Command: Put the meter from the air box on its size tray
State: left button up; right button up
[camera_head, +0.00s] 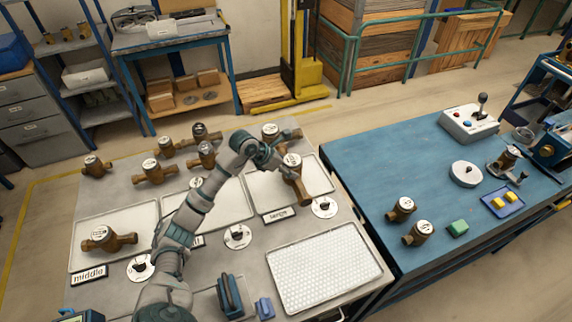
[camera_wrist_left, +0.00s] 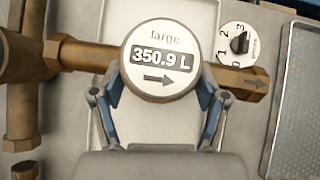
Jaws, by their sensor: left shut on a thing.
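My left gripper (camera_head: 278,161) is shut on a brass meter (camera_head: 292,162) with a round white face. In the left wrist view the face of this meter (camera_wrist_left: 160,58) reads "large" and 350.9 L. The blue-lined fingers (camera_wrist_left: 162,100) close on it from both sides below the face. The meter is over the right-hand pale tray (camera_head: 262,197), beside the "large" label (camera_head: 280,214). Its pipe lies across the tray in the wrist view. I cannot tell whether it touches the tray. My right gripper is not in view.
Another brass meter (camera_head: 270,131) is close behind the held one. Several more stand at the table's back left. A meter (camera_head: 108,238) lies on the "middle" tray (camera_head: 140,218). A dial (camera_head: 323,207) and a bumpy white tray (camera_head: 325,270) are in front. A blue table (camera_head: 380,165) adjoins right.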

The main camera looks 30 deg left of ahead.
pick_arm(q)
jog(key=shift+f, duration=0.45)
jog(key=shift+w+a+f, duration=0.1)
jog(key=shift+a+f, duration=0.1)
jog(key=shift+a, duration=0.3)
jog(key=o, duration=1.4)
jog(key=shift+a+f, duration=0.25)
jog(key=shift+f, duration=0.05)
jog(key=o, duration=0.4)
jog(key=shift+a, duration=0.25)
jog(key=shift+c, duration=0.2)
jog(key=shift+o, duration=0.3)
jog(key=shift+a+f, duration=0.1)
jog(key=shift+d, duration=0.5)
jog(key=shift+s+d+r, duration=0.15)
jog(key=shift+s+r, duration=0.05)
jog(key=shift+r, duration=0.1)
jog(key=v, duration=1.1)
jog(key=shift+s+r, duration=0.15)
jog(key=shift+r, duration=0.15)
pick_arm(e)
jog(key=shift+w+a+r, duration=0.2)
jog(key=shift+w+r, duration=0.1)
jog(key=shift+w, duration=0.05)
